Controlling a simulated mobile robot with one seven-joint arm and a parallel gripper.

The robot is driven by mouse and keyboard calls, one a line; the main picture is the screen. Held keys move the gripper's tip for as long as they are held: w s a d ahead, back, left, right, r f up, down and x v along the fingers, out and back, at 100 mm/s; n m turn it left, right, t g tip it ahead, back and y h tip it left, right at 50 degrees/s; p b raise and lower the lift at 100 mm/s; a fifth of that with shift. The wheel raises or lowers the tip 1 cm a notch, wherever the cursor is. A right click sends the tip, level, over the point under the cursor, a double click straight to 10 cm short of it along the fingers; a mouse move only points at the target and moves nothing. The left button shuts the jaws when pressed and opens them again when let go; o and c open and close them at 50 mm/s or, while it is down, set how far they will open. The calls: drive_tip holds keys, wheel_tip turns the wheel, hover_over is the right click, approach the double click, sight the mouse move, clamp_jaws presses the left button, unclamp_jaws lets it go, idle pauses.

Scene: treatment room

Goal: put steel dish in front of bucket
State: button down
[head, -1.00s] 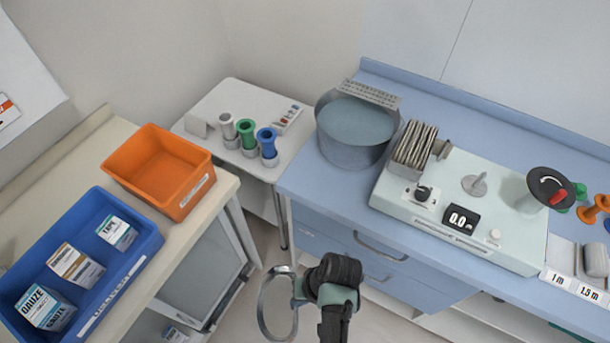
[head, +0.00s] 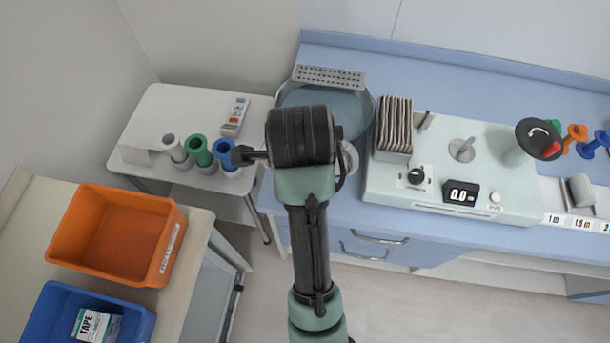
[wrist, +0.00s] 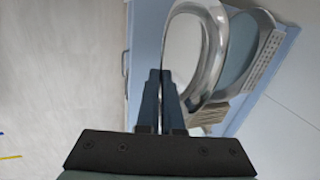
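My gripper is mostly hidden behind my own wrist in the head view. In the wrist view its fingers (wrist: 161,97) are close together on the rim of the shiny steel dish (wrist: 217,45), which is held tilted, nearly on edge. In the head view only a small part of the steel dish (head: 349,158) shows right of my wrist, over the front of the blue counter. The round grey bucket (head: 369,112) with blue-grey contents stands on the counter's left end, partly hidden by my wrist. In the wrist view the bucket (wrist: 241,50) is partly behind the dish.
A pale green device (head: 450,190) with a rack of plates (head: 394,128) stands right of the bucket. Left is a white side table (head: 190,105) with several coloured holders. An orange bin (head: 115,235) and blue bin (head: 130,315) sit lower left.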

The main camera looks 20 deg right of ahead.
drive_tip(key=shift+m, duration=0.4)
wheel_tip(320, 180, down, 17)
drive_tip(key=shift+d+f+p, duration=0.1)
drive_tip(key=shift+d+p, duration=0.05)
drive_tip(key=shift+p, duration=0.7)
drive_tip(key=shift+f, duration=0.15)
drive_tip(key=c, duration=1.1)
unclamp_jaws()
